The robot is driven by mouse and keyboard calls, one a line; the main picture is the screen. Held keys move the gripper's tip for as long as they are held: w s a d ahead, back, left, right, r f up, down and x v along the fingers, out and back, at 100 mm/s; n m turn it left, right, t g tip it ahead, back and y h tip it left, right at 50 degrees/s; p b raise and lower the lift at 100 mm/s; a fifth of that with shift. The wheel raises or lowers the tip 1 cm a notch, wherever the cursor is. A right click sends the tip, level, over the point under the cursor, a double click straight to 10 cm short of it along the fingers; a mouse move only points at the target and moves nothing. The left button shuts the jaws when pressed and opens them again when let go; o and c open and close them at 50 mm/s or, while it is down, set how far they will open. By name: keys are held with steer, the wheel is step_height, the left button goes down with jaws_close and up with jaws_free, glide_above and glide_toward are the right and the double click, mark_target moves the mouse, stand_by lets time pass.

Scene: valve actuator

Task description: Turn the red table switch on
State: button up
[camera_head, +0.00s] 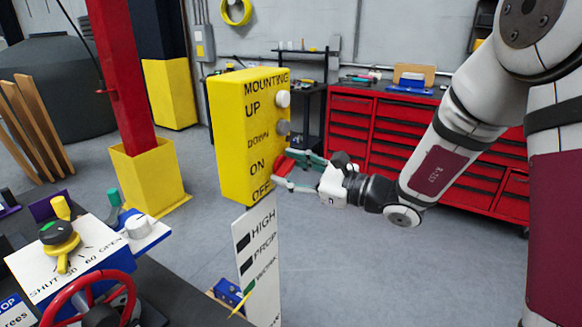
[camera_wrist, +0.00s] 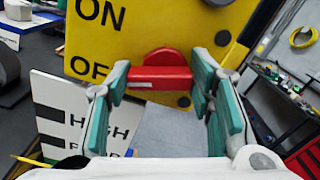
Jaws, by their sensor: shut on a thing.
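The red switch (camera_wrist: 165,72) sits on the lower part of the yellow control box (camera_wrist: 110,30), near the printed words ON and OFF. In the head view the red switch (camera_head: 284,165) shows at the right side of the yellow box (camera_head: 235,135). My gripper (camera_head: 288,172) is at the switch, with its teal-padded fingers on either side of it. In the wrist view my gripper (camera_wrist: 165,85) has its fingertips closed on the two ends of the red switch. Whether the switch stands at ON or OFF I cannot tell.
A white sign (camera_head: 256,265) stands below the box. A red tool cabinet (camera_head: 420,135) stands behind my arm. A bench at the lower left holds a red handwheel (camera_head: 88,300) and a yellow-handled valve (camera_head: 60,238). Open grey floor lies right of the box.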

steer(key=m+p, duration=0.2)
steer(key=m, duration=0.1)
steer(key=m+p, duration=0.1)
steer(key=m, duration=0.2)
steer(key=shift+r+m+p, duration=0.2)
steer(key=shift+m+p, duration=0.1)
steer(key=shift+p, duration=0.1)
steer(key=m+p, duration=0.2)
steer(key=m, duration=0.3)
steer(key=shift+w+d, duration=0.1)
steer(key=shift+m, duration=0.3)
steer(key=o, duration=1.2)
steer(key=shift+c, duration=0.2)
steer(key=v, duration=1.2)
steer(key=shift+w, duration=0.1)
